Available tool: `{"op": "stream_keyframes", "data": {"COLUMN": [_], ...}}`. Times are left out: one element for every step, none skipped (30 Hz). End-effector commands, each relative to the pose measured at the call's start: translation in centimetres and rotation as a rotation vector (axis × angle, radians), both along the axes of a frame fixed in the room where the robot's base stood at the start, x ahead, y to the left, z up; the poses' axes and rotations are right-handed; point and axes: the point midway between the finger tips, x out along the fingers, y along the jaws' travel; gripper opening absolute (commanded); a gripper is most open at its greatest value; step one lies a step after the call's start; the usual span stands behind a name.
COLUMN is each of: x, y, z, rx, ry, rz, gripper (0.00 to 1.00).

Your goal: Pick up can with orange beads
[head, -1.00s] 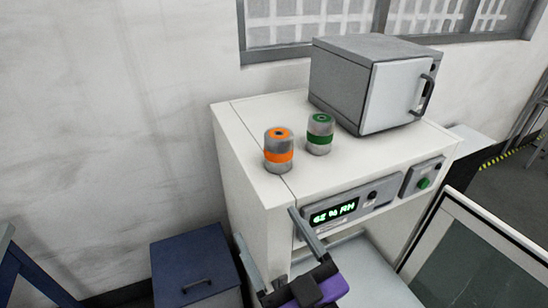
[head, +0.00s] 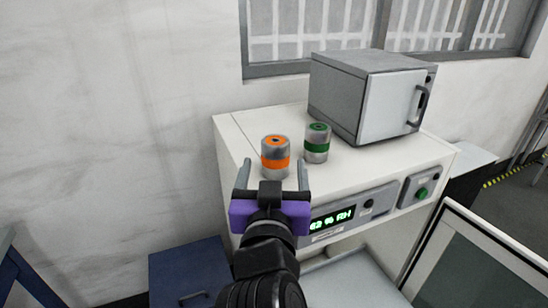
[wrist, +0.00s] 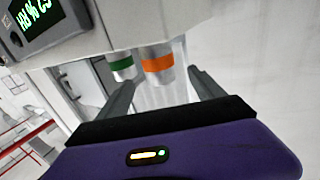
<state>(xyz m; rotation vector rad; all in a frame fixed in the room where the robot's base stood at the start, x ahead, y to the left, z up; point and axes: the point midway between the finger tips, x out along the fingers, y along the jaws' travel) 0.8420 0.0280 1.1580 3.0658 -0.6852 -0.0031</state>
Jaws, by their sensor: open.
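The can with the orange band (head: 275,158) stands upright on the white cabinet top (head: 236,131), near its left front part. A similar can with a green band (head: 317,144) stands just to its right and a little behind. My gripper (head: 273,176) is open and empty in front of the orange can, its fingers pointing toward it. In the wrist view, which looks turned over, the orange can (wrist: 157,65) shows beyond and between my fingers (wrist: 160,85), and the green can (wrist: 122,66) lies left of it, near one finger.
A grey metal oven (head: 368,95) stands on the cabinet behind the cans to the right. The cabinet front has a lit green display (head: 331,220). A blue box (head: 188,272) stands low at left. The cabinet top left of the orange can is clear.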

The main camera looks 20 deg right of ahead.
Motion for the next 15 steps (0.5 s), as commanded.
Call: {"op": "stream_keyframes", "data": {"x": [0.5,0.8,1.2,1.5,1.7,2.0,2.3,2.6,3.0,3.4,3.9,4.4,4.8,5.2,5.6], "y": [-0.3,-0.4,-0.6,-0.7,-0.8,-1.0,-1.1,-1.3,-1.5,-1.7,-1.9,-2.2,-2.4,-2.5,-2.7], "z": [0.2,0.2,0.2,0.2,0.2,0.2,0.2,0.2,0.4,0.4,0.4,0.5,0.5,0.4,0.3], "rx": [0.000,0.000,0.001,0.000,0.000,0.000,0.000,0.000,0.000,0.001,0.001,0.000,0.000,0.000,0.000], "ry": [-0.001,-0.001,0.000,-0.001,-0.001,-0.001,0.000,0.000,-0.001,0.000,0.000,-0.002,0.000,0.000,-0.001], "rz": [-0.002,-0.002,-0.001,0.000,0.000,0.000,0.000,0.000,0.001,0.000,-0.001,-0.001,-0.001,0.000,0.002], "gripper": [0.77,0.77,0.77,0.77,0.77,0.77,0.77,0.77,0.77,0.77,0.77,0.77,0.77,0.77,0.77]}}
